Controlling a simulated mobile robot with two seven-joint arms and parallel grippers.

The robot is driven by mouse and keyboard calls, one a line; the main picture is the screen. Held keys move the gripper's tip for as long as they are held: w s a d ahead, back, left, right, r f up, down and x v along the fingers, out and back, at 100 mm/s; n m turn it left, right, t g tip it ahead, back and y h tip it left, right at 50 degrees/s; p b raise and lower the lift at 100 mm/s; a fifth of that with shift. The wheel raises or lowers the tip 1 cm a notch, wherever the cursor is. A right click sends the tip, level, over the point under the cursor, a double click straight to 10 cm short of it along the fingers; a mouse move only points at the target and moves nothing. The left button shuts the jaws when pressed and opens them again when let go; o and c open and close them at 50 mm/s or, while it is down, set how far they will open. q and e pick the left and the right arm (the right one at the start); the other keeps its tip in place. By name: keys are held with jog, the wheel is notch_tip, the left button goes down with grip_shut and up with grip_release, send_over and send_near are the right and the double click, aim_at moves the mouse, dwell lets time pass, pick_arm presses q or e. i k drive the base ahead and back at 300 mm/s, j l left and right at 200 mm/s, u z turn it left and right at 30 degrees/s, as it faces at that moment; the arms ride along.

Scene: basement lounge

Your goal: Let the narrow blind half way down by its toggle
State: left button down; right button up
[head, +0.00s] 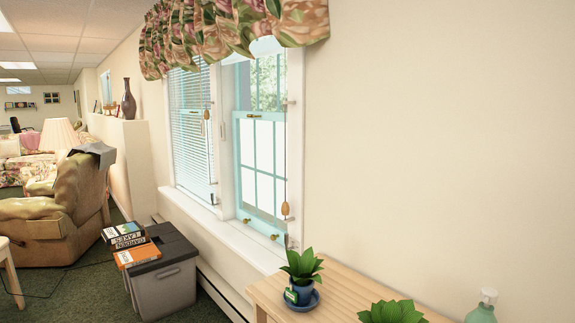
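The right, narrower window (262,150) has its blind (266,47) drawn up. Only a white strip of it shows under the flowered valance (235,30), which hides the rest. A wooden toggle (285,209) hangs on a thin cord at the right edge of this window, near sill height. The left window's blind (188,125) is let down, and its own wooden toggle (206,114) hangs higher. Neither of my grippers is in view.
A wooden table (345,297) stands below and right of the window, with a potted plant (301,270), a second plant (393,312) and a green bottle (482,308). A grey bin (165,285) with books (137,254) and an armchair (55,215) stand left.

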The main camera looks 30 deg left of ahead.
aim_at(285, 210)
jog(key=i+j+z, duration=0.25)
jog(key=j+z, duration=0.2)
jog(key=j, duration=0.9)
jog(key=j+z, duration=0.5)
jog(key=j, duration=0.9)
jog(key=i, duration=0.05)
